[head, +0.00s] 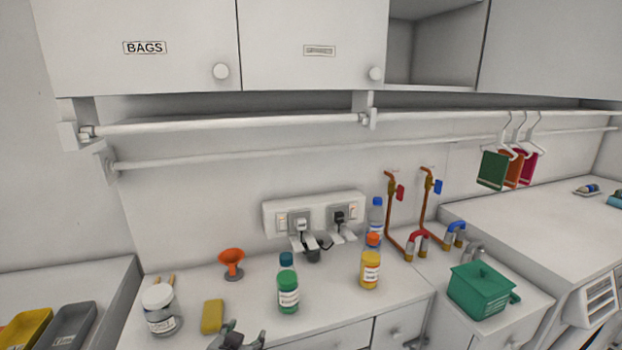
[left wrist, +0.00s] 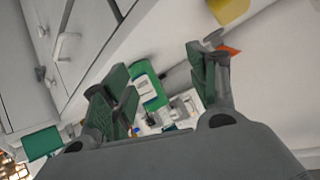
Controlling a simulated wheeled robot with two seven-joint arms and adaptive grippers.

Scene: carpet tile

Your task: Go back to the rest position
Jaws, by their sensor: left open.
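My left gripper (head: 237,340) shows at the bottom edge of the head view, low in front of the counter, with most of its arm out of frame. In the left wrist view its two fingers (left wrist: 158,90) stand apart with green pads, open, and I see nothing held between them. A green-capped bottle (head: 288,290) stands upright on the counter, beyond and right of the gripper. A green bottle (left wrist: 150,92) shows past the fingers in the left wrist view. A yellow sponge (head: 212,317) lies just left of the gripper. My right gripper is not in view.
A white jar (head: 160,310), an orange funnel (head: 231,262) and a yellow bottle (head: 370,270) stand on the counter. A green lidded pot (head: 482,290) is at the right. Cabinets (head: 310,45) and rails (head: 230,124) hang above. The counter between the bottles is clear.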

